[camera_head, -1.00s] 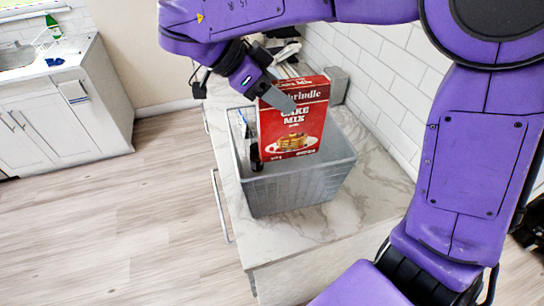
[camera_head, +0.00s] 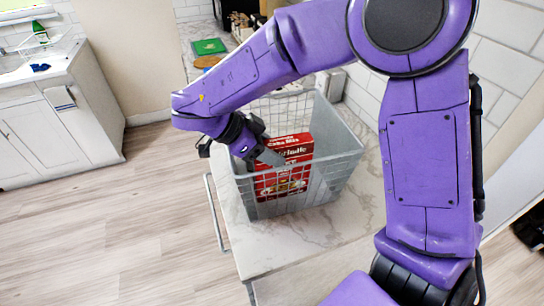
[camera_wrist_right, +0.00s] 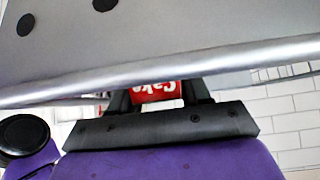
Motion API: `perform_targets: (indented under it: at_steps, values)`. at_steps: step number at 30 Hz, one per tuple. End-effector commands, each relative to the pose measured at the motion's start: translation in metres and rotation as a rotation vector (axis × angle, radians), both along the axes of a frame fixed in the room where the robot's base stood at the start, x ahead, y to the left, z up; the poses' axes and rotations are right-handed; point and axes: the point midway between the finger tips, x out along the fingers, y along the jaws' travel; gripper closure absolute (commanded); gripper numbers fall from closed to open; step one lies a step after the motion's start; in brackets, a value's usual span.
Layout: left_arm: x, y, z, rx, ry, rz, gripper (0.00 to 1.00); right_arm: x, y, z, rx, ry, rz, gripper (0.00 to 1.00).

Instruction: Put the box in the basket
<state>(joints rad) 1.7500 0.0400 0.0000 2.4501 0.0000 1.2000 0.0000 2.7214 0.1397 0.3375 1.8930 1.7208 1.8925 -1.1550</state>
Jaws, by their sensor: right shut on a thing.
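The red cake mix box (camera_head: 284,168) is upright inside the grey basket (camera_head: 341,160), with its top at about rim height and its lower part seen through the mesh wall. My right gripper (camera_head: 270,158) reaches in from above at the left and is shut on the box. In the right wrist view a red piece of the box (camera_wrist_right: 156,91) shows between the fingers, and a grey rim bar (camera_wrist_right: 160,72) crosses in front of it. The box's bottom is not clear enough to tell whether it touches the basket floor. My left gripper is not in view.
The basket stands on a marble counter (camera_head: 262,252) beside a white tiled wall. Behind it are a green item (camera_head: 209,46) and a brown round board (camera_head: 207,62). A white cabinet with a sink (camera_head: 62,130) stands left across open floor.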

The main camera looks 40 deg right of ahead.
Motion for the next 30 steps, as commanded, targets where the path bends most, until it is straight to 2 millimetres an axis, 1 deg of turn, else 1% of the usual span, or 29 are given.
perform_targets:
  at_steps: [1, 3, 6, 16, 17, 18, 19, 27, 30]
  values:
    - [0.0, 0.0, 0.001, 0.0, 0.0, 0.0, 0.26, -0.001, 0.0, -0.01, -0.001, 0.006, 0.001, 1.0]
    - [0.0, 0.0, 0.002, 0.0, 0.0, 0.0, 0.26, -0.001, 0.0, -0.021, -0.001, 0.005, 0.0, 1.0]
    - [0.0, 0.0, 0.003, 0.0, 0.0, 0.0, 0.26, -0.001, 0.0, -0.03, 0.0, 0.002, -0.001, 1.0]
    - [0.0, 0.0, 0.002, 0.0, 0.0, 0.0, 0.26, 0.0, 0.0, -0.033, 0.0, 0.002, 0.0, 1.0]
    - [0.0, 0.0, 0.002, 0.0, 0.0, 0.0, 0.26, 0.0, 0.0, -0.034, 0.0, 0.002, 0.001, 0.5]
    - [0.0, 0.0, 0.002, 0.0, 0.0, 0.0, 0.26, 0.0, 0.0, -0.034, 0.0, 0.002, 0.0, 0.37]
    - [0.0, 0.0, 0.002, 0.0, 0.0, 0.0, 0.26, 0.0, 0.0, -0.034, 0.0, 0.002, 0.0, 0.28]
    - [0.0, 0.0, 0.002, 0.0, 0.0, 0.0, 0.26, 0.0, 0.0, -0.033, 0.0, 0.002, 0.0, 0.28]
    - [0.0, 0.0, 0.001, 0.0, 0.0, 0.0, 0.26, 0.001, 0.002, -0.028, -0.001, 0.0, 0.0, 0.28]
